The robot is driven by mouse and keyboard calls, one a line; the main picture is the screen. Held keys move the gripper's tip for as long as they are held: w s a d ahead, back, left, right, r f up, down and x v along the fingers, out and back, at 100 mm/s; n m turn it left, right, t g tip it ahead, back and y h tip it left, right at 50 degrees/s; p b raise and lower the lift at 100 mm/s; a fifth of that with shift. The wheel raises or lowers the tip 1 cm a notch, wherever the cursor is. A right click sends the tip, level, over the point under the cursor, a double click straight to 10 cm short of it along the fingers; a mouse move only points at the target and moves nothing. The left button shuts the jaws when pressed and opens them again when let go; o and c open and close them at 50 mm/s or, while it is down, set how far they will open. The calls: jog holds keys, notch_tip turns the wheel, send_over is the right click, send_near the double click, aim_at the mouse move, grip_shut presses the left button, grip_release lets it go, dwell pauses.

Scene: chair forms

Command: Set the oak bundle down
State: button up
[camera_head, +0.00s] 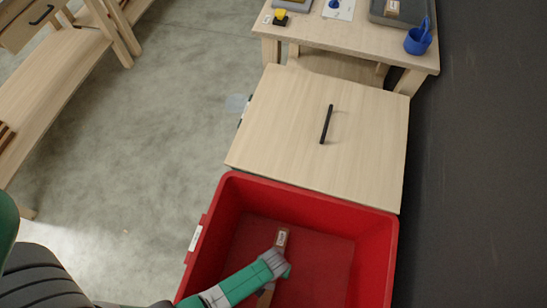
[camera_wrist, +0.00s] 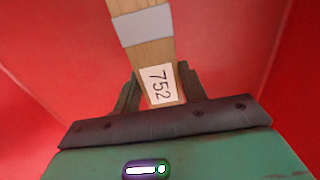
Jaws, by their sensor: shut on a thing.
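The oak bundle (camera_wrist: 143,45) is a light wooden strip with a grey band and a white tag reading 752. In the wrist view it lies between the two fingers of my gripper (camera_wrist: 158,85), which is shut on it near the tag. I cannot tell whether the bundle touches the crate floor.
A wooden cabinet top with a black handle (camera_head: 327,124) adjoins the crate's far side. Beyond is a table (camera_head: 330,40) with a blue cup (camera_head: 418,38) and trays. A wooden shelf unit (camera_head: 60,80) stands at left. The crate's walls surround my gripper; its right floor is clear.

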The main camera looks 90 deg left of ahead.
jog(key=shift+f+b, duration=1.1)
jog(key=shift+f, duration=0.65)
jog(key=shift+f, duration=0.2)
jog(key=o, duration=1.1)
jog(key=shift+o, duration=0.2)
notch_tip(320, 180, up, 12)
jog(key=p, duration=0.6)
jog(key=shift+r, duration=0.2)
